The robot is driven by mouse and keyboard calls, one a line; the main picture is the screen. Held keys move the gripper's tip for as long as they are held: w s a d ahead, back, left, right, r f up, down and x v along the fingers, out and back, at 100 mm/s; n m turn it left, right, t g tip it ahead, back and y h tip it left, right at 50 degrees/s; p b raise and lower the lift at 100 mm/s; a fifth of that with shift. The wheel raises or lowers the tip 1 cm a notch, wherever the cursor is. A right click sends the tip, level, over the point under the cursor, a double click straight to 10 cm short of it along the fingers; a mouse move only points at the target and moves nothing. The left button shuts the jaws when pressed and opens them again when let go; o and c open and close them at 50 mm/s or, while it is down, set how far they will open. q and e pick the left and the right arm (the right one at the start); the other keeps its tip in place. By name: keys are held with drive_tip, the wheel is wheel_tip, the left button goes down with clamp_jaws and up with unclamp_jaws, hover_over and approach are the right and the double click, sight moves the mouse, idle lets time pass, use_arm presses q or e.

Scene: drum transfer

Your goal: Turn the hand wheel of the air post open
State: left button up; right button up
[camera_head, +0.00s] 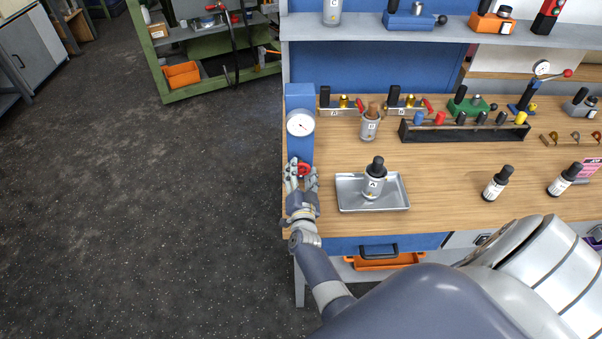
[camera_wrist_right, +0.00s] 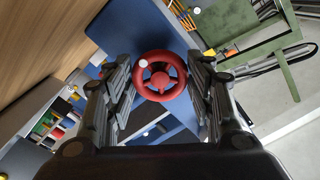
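The blue air post (camera_head: 299,150) stands at the left end of the bench, with a white round gauge (camera_head: 300,124) on it. Its red hand wheel (camera_head: 303,169) sits low on the front, partly covered by my fingers in the head view. My right gripper (camera_head: 301,178) is at the wheel, with its fingers open on either side. In the right wrist view the round, spoked wheel (camera_wrist_right: 160,78) lies between the two dark fingers, with a small gap to each side. A white dot shows on its upper left rim. My left gripper is not in view.
A metal tray (camera_head: 345,203) with a labelled bottle (camera_head: 374,184) stands just right of the wheel. Behind are brass valve blocks, a grey bottle (camera_head: 370,124) and a black rack (camera_head: 465,135). Dark open floor (camera_head: 130,220) lies left of the bench.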

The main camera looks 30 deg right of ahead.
drive_tip(key=o, duration=0.3)
